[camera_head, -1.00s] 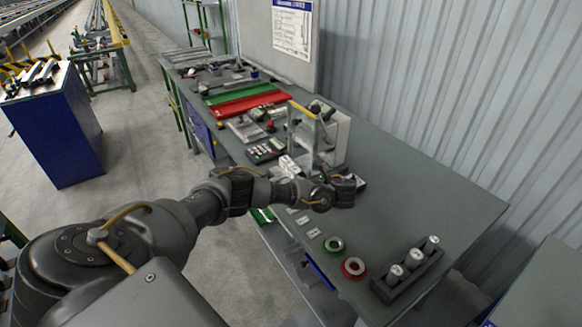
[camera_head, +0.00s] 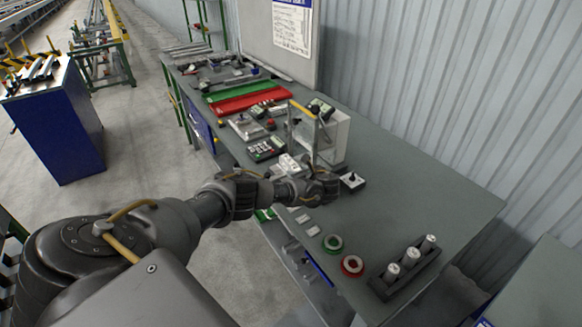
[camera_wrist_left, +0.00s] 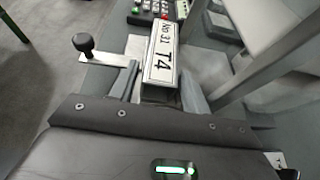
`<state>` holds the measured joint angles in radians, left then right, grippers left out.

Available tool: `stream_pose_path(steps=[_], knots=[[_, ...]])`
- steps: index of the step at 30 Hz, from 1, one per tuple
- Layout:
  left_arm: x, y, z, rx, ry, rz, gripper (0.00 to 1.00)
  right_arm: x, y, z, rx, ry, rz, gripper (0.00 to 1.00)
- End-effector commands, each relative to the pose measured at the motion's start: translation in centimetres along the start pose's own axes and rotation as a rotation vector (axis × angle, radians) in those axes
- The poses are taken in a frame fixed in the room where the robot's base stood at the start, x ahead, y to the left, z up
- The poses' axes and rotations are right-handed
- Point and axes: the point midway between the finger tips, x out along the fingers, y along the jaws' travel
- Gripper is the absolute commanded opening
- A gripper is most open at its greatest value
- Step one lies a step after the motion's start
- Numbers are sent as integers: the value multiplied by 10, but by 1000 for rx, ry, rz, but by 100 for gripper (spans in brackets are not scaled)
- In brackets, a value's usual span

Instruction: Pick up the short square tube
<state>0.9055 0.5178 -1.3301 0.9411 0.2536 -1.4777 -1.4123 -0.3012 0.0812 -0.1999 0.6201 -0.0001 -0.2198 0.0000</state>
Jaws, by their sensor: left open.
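I cannot make out the short square tube for certain. My left gripper (camera_head: 328,186) is open above the table, just in front of the glass-sided case (camera_head: 326,135). In the left wrist view, a white tag marked "No 31 T4" (camera_wrist_left: 161,52) lies beyond my dark gripper housing (camera_wrist_left: 150,125), with grey metal around it. A metal plate with a black knob (camera_wrist_left: 85,45) is left of the tag. Pale pieces (camera_head: 288,163) show beside my left wrist in the head view. My right gripper is out of view.
The grey table (camera_head: 420,195) has free room at right. A small dark base with a knob (camera_head: 352,181) is right of my gripper. Green (camera_head: 333,242) and red (camera_head: 352,265) rings and a rack of cylinders (camera_head: 405,268) lie at the front. A keypad device (camera_head: 266,149) lies farther back.

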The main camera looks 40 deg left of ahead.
Motion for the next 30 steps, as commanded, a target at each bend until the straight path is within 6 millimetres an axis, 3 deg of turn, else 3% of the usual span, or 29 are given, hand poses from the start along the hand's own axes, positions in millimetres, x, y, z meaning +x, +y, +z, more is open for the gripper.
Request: stream_pose_path(steps=[1,10,22,28,30], knots=[[0,0,0,0,0,0,47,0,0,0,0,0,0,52],[0,0,1,-1,-1,0,10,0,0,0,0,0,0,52],[-2,-1,7,-4,-1,-1,10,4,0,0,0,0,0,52],[-10,-1,28,-5,-3,-3,10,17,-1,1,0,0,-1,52],[-11,9,40,-3,-3,0,10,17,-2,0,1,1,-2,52]])
